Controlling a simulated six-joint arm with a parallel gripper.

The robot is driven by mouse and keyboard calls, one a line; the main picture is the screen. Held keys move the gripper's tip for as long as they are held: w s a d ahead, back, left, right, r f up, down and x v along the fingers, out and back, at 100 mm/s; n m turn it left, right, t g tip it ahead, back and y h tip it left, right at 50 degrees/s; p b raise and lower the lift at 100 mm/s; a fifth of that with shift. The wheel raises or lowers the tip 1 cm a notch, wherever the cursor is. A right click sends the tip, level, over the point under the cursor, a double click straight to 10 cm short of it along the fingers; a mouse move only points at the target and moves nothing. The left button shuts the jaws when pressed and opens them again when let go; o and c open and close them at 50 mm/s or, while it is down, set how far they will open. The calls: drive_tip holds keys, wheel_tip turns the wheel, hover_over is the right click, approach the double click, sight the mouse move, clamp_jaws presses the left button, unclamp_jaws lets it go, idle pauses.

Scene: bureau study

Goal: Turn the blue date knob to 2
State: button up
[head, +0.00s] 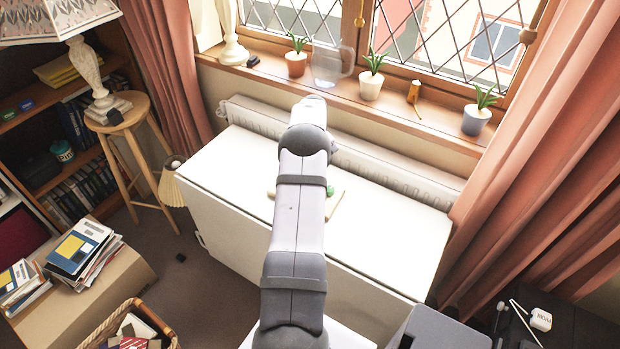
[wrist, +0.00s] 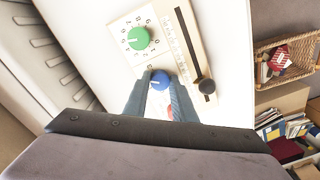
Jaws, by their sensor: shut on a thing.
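The blue date knob (wrist: 160,79) sits on a cream panel (wrist: 117,25) in the wrist view. My gripper (wrist: 159,82) is shut on the blue knob, with one finger on each side of it. A pale pointer mark shows on the knob, but my fingers cover most of its dial, so I cannot read its number. A green knob (wrist: 138,38) with a ring of numbers is on the same panel, just beyond. In the head view my arm hides the blue knob and gripper; part of the panel (head: 338,205) and the green knob (head: 330,189) show.
A slider with a dark round knob (wrist: 206,87) runs beside the dials, close to my right finger. The panel lies on a white desk (head: 390,235) with free surface around it. A radiator (head: 395,180) and a sill with potted plants (head: 371,84) are behind.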

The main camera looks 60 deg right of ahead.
drive_tip(key=shift+n, duration=0.9)
drive_tip(key=o, duration=1)
drive_tip(key=shift+o, duration=0.2)
wheel_tip(320, 180, up, 7)
drive_tip(key=shift+d+f+b, duration=0.1)
drive_tip(key=shift+d+b, duration=0.05)
drive_tip(key=shift+b, duration=0.55)
drive_tip(key=shift+r, duration=0.3)
